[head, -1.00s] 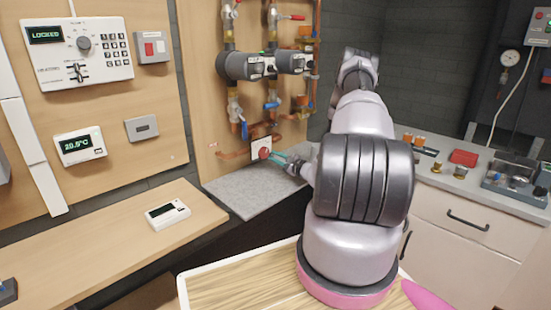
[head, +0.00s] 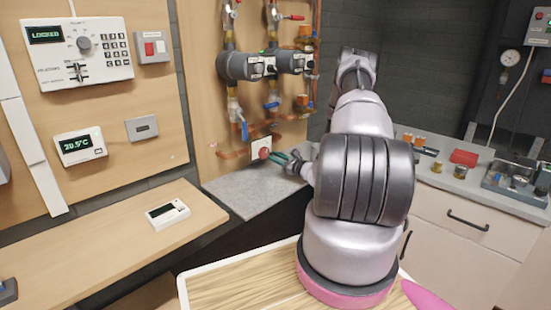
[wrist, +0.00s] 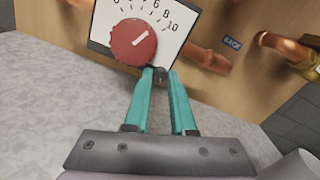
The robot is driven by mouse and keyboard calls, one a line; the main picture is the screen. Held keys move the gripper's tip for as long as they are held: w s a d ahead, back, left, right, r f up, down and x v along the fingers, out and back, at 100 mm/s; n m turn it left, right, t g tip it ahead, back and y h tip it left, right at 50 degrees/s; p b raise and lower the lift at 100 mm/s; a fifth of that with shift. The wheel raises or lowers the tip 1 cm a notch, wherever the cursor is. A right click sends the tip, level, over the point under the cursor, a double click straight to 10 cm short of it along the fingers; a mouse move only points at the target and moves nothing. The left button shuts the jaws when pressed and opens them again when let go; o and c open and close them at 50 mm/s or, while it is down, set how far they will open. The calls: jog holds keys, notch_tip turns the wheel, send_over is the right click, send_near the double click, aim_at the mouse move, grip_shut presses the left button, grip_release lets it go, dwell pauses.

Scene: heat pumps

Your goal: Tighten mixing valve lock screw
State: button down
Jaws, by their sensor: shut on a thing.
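The mixing valve's red knob (wrist: 134,42) sits on a white scale plate (wrist: 172,40) with black numbers; its white pointer line points up and right, toward the 8–10 side. In the head view the red knob (head: 264,153) is low on the wooden wall panel. My gripper's teal fingers (wrist: 160,77) reach to the lower edge of the plate, just below and right of the knob. They are shut on a small dark lock screw (wrist: 160,74), mostly hidden between the tips. In the head view my gripper (head: 277,157) is small beside the knob.
A grey countertop (head: 245,190) lies below the valve. Grey pumps (head: 240,66) and blue-handled valves sit above. A thermostat (head: 168,213) lies on the wooden shelf at left.

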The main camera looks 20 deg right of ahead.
jog(key=shift+m, duration=0.5)
jog(key=c, duration=0.8)
grip_release()
jog(key=shift+o, duration=0.2)
jog(key=v, duration=1)
jog(key=shift+s+d, duration=0.15)
jog(key=shift+s, duration=0.25)
